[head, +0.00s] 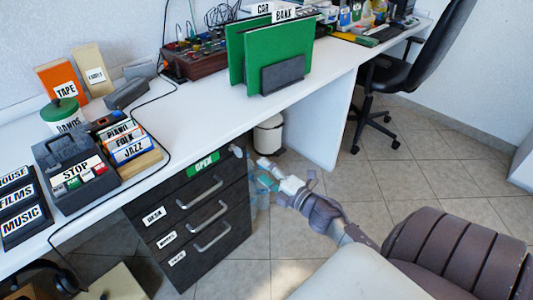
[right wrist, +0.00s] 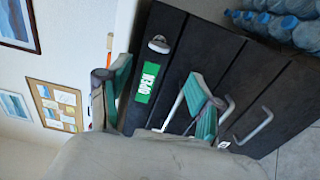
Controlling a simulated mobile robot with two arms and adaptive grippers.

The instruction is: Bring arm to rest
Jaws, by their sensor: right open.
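My right gripper (head: 265,174) reaches in from the lower right in the head view. It is beside the right edge of the dark drawer cabinet (head: 168,217), in front of the floor space under the desk. In the right wrist view, the two fingers of my right gripper (right wrist: 160,98) stand apart with teal pads, and nothing is held between them. The cabinet front (right wrist: 215,60) with its green OPEN label (right wrist: 147,82) shows tilted behind the fingers. I cannot tell from these frames whether the fingers touch it. My left gripper is not in view.
The white desk (head: 200,110) carries label blocks, a green file holder (head: 265,55) and a device with knobs (head: 195,53). Blue bottles (right wrist: 280,28) stand beside the cabinet. A black office chair (head: 425,70) is at the upper right.

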